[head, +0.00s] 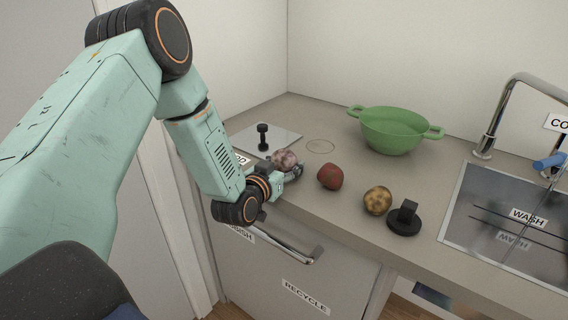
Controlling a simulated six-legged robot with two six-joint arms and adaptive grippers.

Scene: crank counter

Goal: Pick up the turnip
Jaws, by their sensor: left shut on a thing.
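The turnip (284,160), pale with purplish mottling, is at the left part of the counter. My left gripper (291,170) is shut on it, with the fingers at its lower right side. The gripper's wrist hangs over the counter's front edge. I cannot tell whether the turnip touches the counter or is a little above it. My right gripper is not in view.
A red vegetable (330,176) and a brown-yellow one (377,200) lie to the right. A black knobbed piece (404,222) stands beside the sink (478,241). A green colander (394,132) is behind. A black-handled plate (285,139) lies at back left.

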